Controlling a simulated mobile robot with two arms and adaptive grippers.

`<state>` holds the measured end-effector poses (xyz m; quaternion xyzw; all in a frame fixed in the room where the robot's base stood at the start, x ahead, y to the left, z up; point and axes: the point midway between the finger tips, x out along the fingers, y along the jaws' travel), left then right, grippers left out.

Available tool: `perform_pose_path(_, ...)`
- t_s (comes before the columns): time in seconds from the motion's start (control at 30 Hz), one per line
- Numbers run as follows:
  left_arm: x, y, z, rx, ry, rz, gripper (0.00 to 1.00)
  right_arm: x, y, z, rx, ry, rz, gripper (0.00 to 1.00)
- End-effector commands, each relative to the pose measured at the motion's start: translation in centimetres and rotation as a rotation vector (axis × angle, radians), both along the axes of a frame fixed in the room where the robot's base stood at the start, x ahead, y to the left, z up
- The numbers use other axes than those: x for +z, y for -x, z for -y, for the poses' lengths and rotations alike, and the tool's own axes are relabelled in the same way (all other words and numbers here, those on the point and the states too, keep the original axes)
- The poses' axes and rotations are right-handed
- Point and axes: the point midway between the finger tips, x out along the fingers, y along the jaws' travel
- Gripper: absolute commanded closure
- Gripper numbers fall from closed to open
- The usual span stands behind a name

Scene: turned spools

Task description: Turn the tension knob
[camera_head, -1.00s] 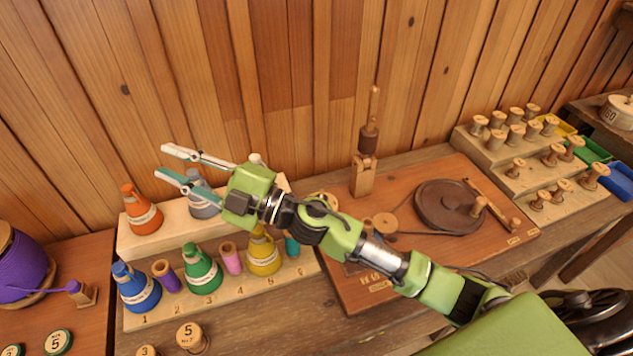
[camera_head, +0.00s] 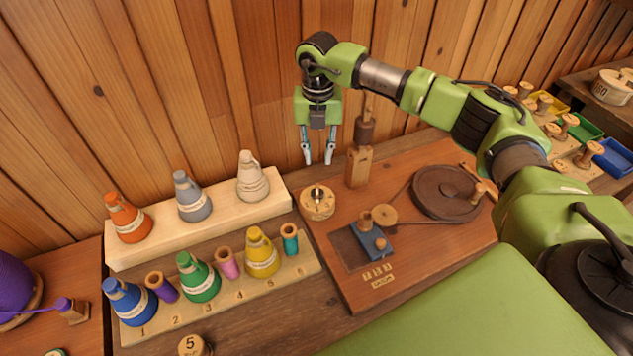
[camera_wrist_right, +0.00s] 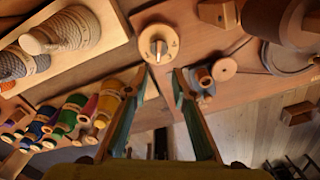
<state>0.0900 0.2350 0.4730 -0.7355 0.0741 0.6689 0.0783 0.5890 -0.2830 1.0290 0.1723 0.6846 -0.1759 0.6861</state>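A round pale wooden dial with a raised grip and marks on its face, apparently the tension knob (camera_head: 317,203), sits at the left end of the brown winder board (camera_head: 440,244). It also shows in the right wrist view (camera_wrist_right: 158,44), ahead of the fingertips. My right gripper (camera_head: 318,161) points down above and slightly behind the knob in the head view. Its two fingers are apart with nothing between them, and it does not touch the knob; the right wrist view shows the open fingers (camera_wrist_right: 160,74) too. My left gripper is not in view.
A wooden post (camera_head: 359,165) stands just right of the knob. A blue block (camera_head: 373,243) and a dark wheel (camera_head: 446,192) are on the board. Thread cones, including a beige cone (camera_head: 252,177), stand on racks to the left. The plank wall is behind.

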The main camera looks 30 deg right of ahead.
Motion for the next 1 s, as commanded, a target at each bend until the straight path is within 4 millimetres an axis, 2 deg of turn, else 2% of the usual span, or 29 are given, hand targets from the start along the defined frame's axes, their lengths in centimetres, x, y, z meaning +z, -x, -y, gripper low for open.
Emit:
perform_pose_path(0.2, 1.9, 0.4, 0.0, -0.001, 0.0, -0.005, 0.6, -4.4, 0.2, -0.2, 0.002, -0.003, -0.005, 0.76)
perform_pose_path(0.5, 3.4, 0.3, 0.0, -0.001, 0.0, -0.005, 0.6, -10.1, 0.1, -0.2, 0.003, -0.004, -0.003, 0.76)
perform_pose_path(0.7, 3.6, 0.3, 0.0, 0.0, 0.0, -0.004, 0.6, -11.8, 0.0, -0.2, 0.004, -0.004, 0.0, 0.76)
perform_pose_path(1.0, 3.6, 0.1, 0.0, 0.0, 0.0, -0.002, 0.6, -12.1, 0.0, -0.2, 0.004, -0.004, 0.0, 0.76)
